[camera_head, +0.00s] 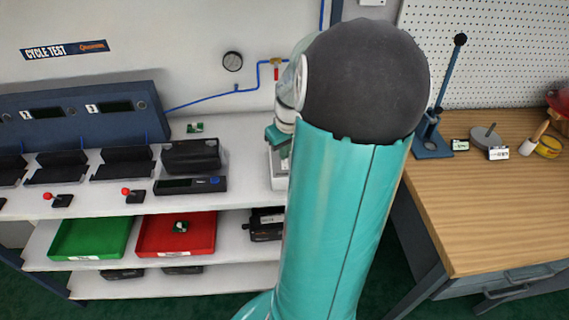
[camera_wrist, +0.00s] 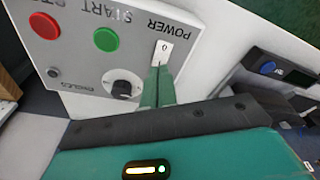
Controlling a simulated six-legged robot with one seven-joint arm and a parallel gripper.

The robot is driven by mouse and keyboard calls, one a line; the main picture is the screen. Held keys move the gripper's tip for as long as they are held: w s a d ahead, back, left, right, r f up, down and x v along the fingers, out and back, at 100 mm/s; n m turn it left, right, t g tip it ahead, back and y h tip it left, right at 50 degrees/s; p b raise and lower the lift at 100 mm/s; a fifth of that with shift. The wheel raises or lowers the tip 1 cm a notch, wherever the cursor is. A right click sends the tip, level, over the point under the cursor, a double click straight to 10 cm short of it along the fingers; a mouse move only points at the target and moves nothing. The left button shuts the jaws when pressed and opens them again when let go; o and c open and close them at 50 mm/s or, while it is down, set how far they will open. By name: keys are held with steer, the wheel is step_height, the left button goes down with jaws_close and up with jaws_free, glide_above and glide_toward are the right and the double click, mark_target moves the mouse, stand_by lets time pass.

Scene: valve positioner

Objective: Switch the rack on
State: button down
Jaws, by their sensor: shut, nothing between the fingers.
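In the wrist view a grey control panel (camera_wrist: 75,62) shows upside down. Its white rocker switch (camera_wrist: 163,52) is labelled POWER. My gripper (camera_wrist: 159,68) is shut and empty, with teal fingers pointing at the panel. Its tips are at the near edge of the switch; I cannot tell whether they touch it. The panel also has a green START button (camera_wrist: 107,39), a red button (camera_wrist: 44,25) with a partly cut-off label, and a black knob (camera_wrist: 122,88). In the head view my arm hides most of the gripper and the panel.
A white bench (camera_head: 235,170) on the left holds black fixtures (camera_head: 122,163) and red-knobbed levers (camera_head: 132,195). Green (camera_head: 92,238) and red (camera_head: 178,235) trays sit on the shelf below. A wooden table (camera_head: 480,200) stands on the right with a lever press (camera_head: 433,140) and small parts.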

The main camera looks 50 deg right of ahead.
mark_target(283, 162)
steer(key=shift+f, duration=0.65)
stand_by(0.3)
steer(key=shift+r, duration=3.5)
steer(key=w+a+r+n+h, duration=0.1)
steer(key=w+a+r, duration=0.15)
steer(key=a, duration=0.75)
steer(key=w+a+r+n, duration=0.15)
steer(key=a+r, duration=0.25)
steer(key=a, duration=0.5)
steer(key=s+a+r+t, duration=0.1)
steer(key=s+a+t, duration=0.1)
steer(key=a, duration=0.6)
steer(key=s+a+r+n+t+y, duration=0.1)
steer(key=s+a, duration=0.3)
steer(key=a, duration=0.5)
steer(key=shift+s+t+y, duration=0.3)
steer(key=shift+s+t, duration=0.05)
steer(key=shift+t, duration=0.05)
